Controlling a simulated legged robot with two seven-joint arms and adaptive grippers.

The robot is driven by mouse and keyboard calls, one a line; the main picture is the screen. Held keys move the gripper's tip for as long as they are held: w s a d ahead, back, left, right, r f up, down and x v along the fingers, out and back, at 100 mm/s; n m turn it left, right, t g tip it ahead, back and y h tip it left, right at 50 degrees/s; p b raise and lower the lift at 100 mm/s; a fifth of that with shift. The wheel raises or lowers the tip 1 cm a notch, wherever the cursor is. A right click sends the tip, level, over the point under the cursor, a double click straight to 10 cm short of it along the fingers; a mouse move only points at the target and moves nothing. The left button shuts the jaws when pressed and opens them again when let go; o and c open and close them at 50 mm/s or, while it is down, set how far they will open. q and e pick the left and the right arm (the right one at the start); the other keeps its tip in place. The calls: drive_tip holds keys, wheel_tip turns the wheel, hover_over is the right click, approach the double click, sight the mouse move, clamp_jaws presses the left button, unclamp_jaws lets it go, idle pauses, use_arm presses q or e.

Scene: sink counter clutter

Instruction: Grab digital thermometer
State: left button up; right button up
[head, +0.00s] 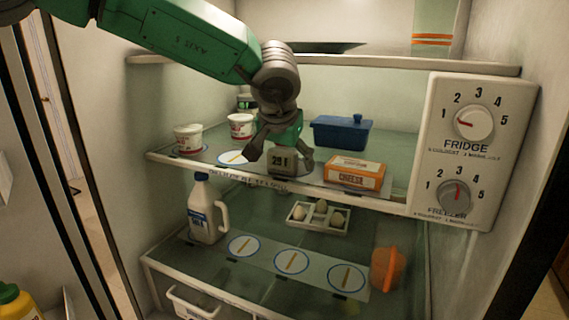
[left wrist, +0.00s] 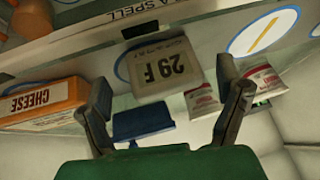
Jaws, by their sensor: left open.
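The digital thermometer (head: 284,162) is a small grey-white block with a dark "29 F" reading. It sits at the front of the upper glass shelf. My left gripper (head: 279,158) is open at the thermometer, with its fingers to the left and right of it. In the left wrist view the thermometer (left wrist: 165,70) appears upside down, ahead of and between the two spread fingers of my left gripper (left wrist: 165,85). I see gaps between it and the fingers there, so it is not gripped. My right gripper is not in view.
An orange and white cheese box (head: 354,174) stands right of the thermometer, with a blue lidded dish (head: 341,132) behind. White-red cups (head: 188,139) stand left. Below are a milk jug (head: 207,210) and an egg tray (head: 318,216). A dial panel (head: 472,150) borders the right.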

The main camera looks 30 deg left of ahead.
use_arm(q)
drive_tip(key=shift+w+a+f, duration=0.15)
drive_tip(key=shift+w+f, duration=0.3)
drive_tip(key=shift+f, duration=0.05)
drive_tip(key=shift+s+a, duration=0.15)
drive_tip(key=shift+a, duration=0.05)
drive_tip(key=shift+c, duration=0.5)
drive_tip(key=shift+a, duration=0.15)
drive_tip(key=c, duration=0.6)
drive_tip(key=shift+s, duration=0.1)
drive_tip(key=c, duration=0.6)
drive_tip(key=shift+d+r, duration=0.1)
drive_tip(key=shift+d, duration=0.15)
